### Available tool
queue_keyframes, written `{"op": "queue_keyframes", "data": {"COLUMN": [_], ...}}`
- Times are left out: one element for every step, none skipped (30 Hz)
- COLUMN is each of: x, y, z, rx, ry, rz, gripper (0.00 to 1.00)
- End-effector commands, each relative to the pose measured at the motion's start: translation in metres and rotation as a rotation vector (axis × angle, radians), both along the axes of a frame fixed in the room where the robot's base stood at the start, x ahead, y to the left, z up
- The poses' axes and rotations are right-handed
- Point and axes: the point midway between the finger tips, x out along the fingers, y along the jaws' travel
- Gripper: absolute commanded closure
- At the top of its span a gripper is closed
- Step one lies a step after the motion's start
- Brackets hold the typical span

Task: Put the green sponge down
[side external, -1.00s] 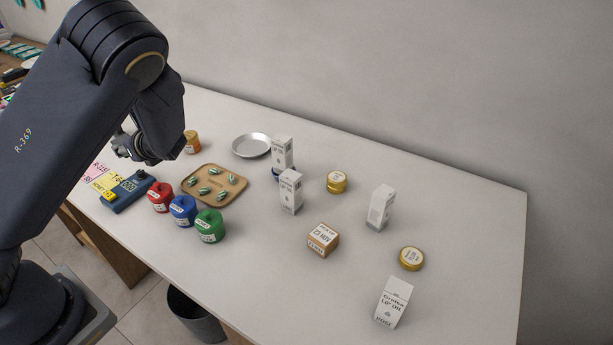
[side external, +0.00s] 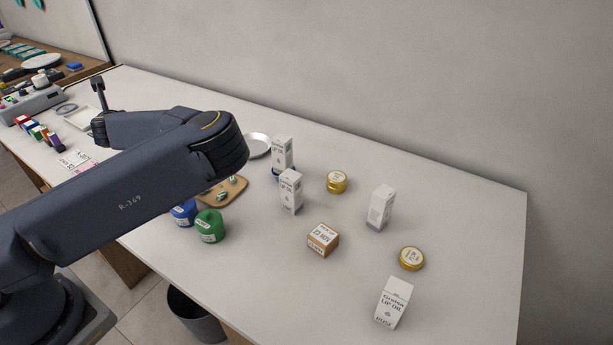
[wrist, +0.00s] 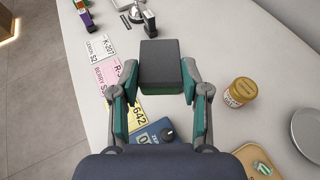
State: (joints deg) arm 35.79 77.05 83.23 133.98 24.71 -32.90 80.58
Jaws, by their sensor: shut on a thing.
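My gripper (wrist: 162,85) shows in the wrist view, with teal pads on its grey fingers. In the side external view my gripper and the sponge are hidden or cannot be made out behind my arm, at the far left part of the counter.
Label cards (wrist: 104,47) lie left of my gripper, and a blue scale (wrist: 155,135) is below it. An orange-lidded jar (wrist: 239,92), a metal dish (wrist: 308,135) and a wooden tray (wrist: 240,155) are to the right. Bare counter (wrist: 215,45) lies right of the sponge.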

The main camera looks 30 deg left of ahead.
Motion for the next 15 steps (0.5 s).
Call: {"op": "queue_keyframes", "data": {"x": [0.004,0.007,0.011,0.014,0.017,0.02,0.023,0.025,0.028,0.03,0.032,0.035,0.035,0.035,0.034], "y": [0.003,0.004,0.004,0.003,0.003,0.001,0.0,-0.002,-0.004,-0.005,-0.007,-0.01,-0.011,-0.011,-0.011], "z": [0.013,0.02,0.029,0.036,0.043,0.051,0.057,0.063,0.07,0.075,0.081,0.088,0.083,0.075,0.067], "rx": [-0.002,-0.001,0.0,0.0,0.0,0.001,0.001,0.001,0.002,0.001,0.002,0.002,0.0,-0.002,-0.001], "ry": [-0.01,-0.008,-0.006,-0.005,-0.005,-0.003,-0.003,-0.002,-0.001,0.0,0.0,0.001,0.008,0.01,0.011], "rz": [-0.037,-0.066,-0.103,-0.129,-0.154,-0.185,-0.208,-0.229,-0.257,-0.277,-0.297,-0.324,-0.328,-0.325,-0.323], "gripper": [0.82,0.82,0.82,0.82,0.82,0.82,0.82,0.82,0.82,0.82,0.82,0.82,0.82,0.82,0.82]}}
